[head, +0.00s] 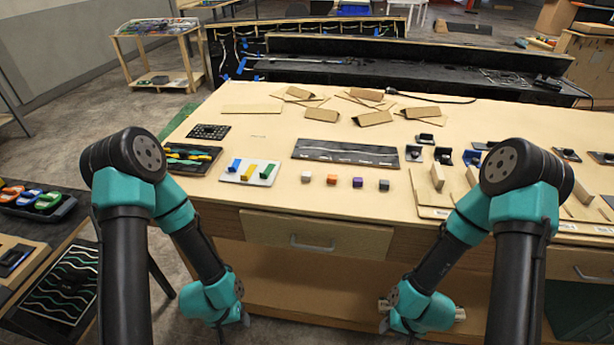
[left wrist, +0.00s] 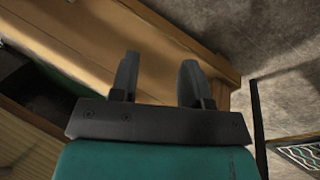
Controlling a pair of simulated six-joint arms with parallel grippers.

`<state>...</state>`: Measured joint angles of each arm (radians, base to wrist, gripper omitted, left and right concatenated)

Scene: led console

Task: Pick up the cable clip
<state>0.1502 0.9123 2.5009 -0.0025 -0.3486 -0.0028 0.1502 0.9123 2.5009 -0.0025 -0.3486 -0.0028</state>
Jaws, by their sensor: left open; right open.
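I cannot tell for sure which thing is the cable clip.
The light wooden table (head: 245,205) has a front drawer (head: 315,238). On it lie a white tray (head: 236,180) with coloured blocks, a dark panel (head: 346,152) with white lines, and several cardboard pieces at the back. A side stand (head: 65,285) is at the left.

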